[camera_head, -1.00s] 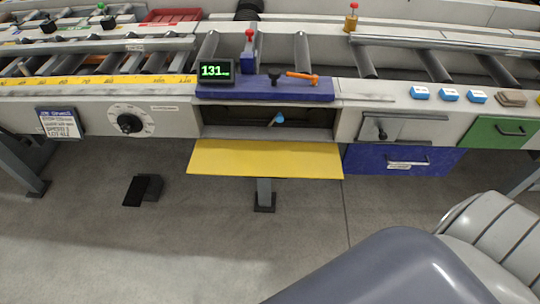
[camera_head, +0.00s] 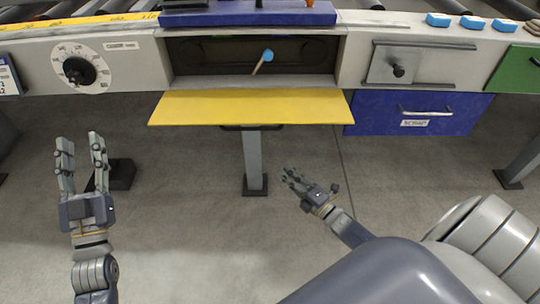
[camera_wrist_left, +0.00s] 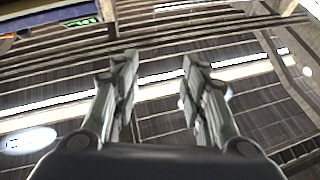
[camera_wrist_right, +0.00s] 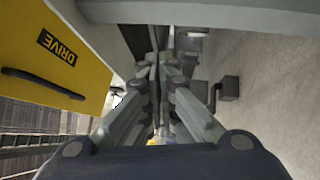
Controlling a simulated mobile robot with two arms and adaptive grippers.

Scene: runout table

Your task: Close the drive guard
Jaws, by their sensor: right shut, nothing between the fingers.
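The yellow drive guard (camera_head: 250,107) is a flat panel folded down open. It sticks out below the drive opening (camera_head: 215,55) in the table front. In the right wrist view the guard (camera_wrist_right: 60,75) shows a DRIVE label and a dark bar handle at the left. My right gripper (camera_head: 290,176) is shut and empty, low in front of the table, below and right of the guard and apart from it. In its own wrist view its fingers (camera_wrist_right: 158,75) are together. My left gripper (camera_head: 80,140) is open and empty, left of the guard. Its fingers (camera_wrist_left: 155,65) are spread in the left wrist view.
A small blue-tipped lever (camera_head: 265,58) stands inside the opening. A support leg (camera_head: 254,165) is under the guard. A blue scrap drawer (camera_head: 375,115) is to the right, a dial (camera_head: 78,70) to the left. A black pedal (camera_head: 120,174) is on the floor behind my left gripper.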

